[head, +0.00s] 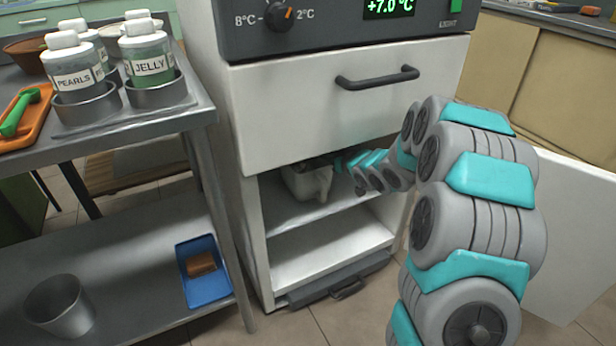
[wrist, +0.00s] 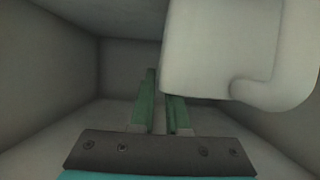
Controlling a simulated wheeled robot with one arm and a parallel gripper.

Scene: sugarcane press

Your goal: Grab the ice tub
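The ice tub (head: 305,183) is a white tub with a handle, standing in the upper open compartment of the white cabinet. In the wrist view the tub (wrist: 225,50) fills the upper right, with its curved handle at the far right. My gripper (wrist: 161,92) has reached into the compartment. Its two green fingers stand apart with a narrow gap and nothing visible held between them. The left finger lies just left of the tub's edge. The right fingertip is hidden by the tub. In the head view my fingers are mostly hidden by my arm and the tub.
A closed drawer (head: 340,105) with a dark handle is above the compartment, and an empty lower shelf (head: 330,248) is below. An open white door (head: 560,235) stands to the right. A metal table (head: 150,125) with labelled jars (head: 148,62) is to the left.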

